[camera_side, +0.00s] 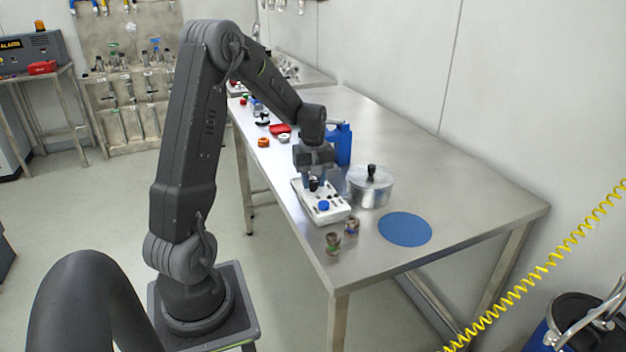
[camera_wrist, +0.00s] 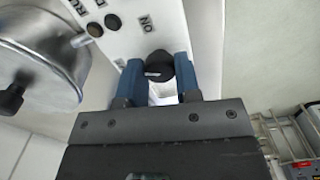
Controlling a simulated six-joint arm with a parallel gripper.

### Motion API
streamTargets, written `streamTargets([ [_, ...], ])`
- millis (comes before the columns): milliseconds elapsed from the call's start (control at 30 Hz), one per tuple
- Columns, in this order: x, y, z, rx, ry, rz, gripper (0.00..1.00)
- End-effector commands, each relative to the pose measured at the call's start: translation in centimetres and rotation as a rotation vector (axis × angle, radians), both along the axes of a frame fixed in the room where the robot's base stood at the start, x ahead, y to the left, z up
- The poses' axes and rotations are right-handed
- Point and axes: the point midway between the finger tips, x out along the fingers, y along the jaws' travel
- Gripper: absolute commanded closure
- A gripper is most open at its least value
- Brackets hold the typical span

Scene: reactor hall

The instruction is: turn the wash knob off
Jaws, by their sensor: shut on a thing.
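The wash knob (camera_wrist: 159,66) is black with a white mark and sits between the blue fingers of my gripper (camera_wrist: 159,78) in the wrist view. My gripper is shut on it. The knob is on a white control box (camera_wrist: 125,30), where an "ON" label (camera_wrist: 147,24) shows beyond the fingers. In the side view my gripper (camera_side: 314,180) points down onto the far part of the white box (camera_side: 338,214). The fingers hide part of the knob's surroundings, and no "OFF" label is readable.
A metal pot with a black lid knob (camera_side: 370,190) stands right beside the box. A blue bottle (camera_side: 341,146) is behind my gripper. Two small fittings (camera_side: 333,244) stand near the table's front edge. A blue disc (camera_side: 405,229) lies flat. The table's right side is clear.

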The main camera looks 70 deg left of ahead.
Motion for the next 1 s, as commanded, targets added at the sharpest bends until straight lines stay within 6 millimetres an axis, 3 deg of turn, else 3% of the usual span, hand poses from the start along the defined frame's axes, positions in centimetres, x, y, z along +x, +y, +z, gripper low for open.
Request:
streamTargets([
  [500,0.05,0.01,0.05,0.001,-0.001,0.351,0.93],
  [1000,0.06,0.02,0.06,0.001,-0.002,0.424,0.93],
])
